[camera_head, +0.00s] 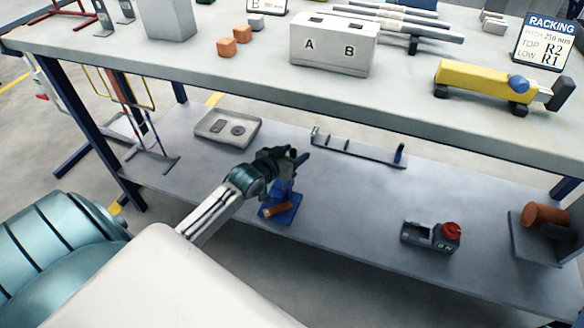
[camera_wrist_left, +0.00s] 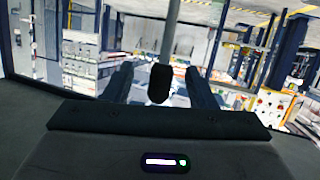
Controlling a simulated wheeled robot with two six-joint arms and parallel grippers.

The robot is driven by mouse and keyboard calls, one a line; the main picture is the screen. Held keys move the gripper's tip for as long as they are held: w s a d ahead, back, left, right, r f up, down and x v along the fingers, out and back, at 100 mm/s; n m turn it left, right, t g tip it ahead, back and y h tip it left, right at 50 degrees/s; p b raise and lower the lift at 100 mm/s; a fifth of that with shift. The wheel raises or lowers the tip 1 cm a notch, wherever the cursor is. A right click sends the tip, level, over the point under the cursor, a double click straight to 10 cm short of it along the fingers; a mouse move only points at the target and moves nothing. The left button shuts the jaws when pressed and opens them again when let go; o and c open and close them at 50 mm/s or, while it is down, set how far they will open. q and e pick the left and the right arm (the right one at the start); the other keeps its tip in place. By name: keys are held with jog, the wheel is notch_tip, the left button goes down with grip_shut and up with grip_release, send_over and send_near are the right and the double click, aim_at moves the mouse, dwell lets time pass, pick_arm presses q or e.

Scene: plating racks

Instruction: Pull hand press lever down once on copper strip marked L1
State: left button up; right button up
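The blue hand press (camera_head: 291,214) stands on the lower shelf, partly hidden behind my left gripper. A copper-coloured strip (camera_head: 276,210) lies at its base; no L1 mark can be read. My left gripper (camera_head: 298,156) is at the top of the press, where the lever is mostly hidden. In the left wrist view its two fingers (camera_wrist_left: 160,92) stand apart. A black rounded knob (camera_wrist_left: 160,76), probably the lever's end, sits between them with a gap on each side. My right gripper is not in view.
A grey tray (camera_head: 210,138) lies on the lower shelf to the left, and a long rail fixture (camera_head: 365,153) behind. A small device with a red knob (camera_head: 451,230) stands to the right. The upper bench (camera_head: 250,75) overhangs the shelf's back.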

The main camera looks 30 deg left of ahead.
pick_arm(q)
jog(key=c, duration=0.9)
jog(key=shift+o, duration=0.4)
jog(key=shift+s+d+p, duration=0.25)
jog(key=shift+s+p, duration=0.9)
jog(key=shift+p, duration=0.05)
jog(key=shift+s+d+f, duration=0.1)
jog(key=shift+s+f, duration=0.1)
jog(key=shift+s, duration=0.15)
jog(key=shift+s+p, duration=0.1)
jog(key=shift+p, duration=0.2)
jog(key=shift+s+d+f+p, duration=0.15)
jog(key=shift+s+f+p, duration=0.05)
jog(key=shift+s+p, duration=0.3)
jog(key=shift+s+d+f+p, duration=0.15)
jog(key=shift+s+p, duration=0.2)
jog(key=shift+s, duration=0.25)
jog(key=shift+s+f, duration=0.15)
jog(key=shift+s, duration=0.1)
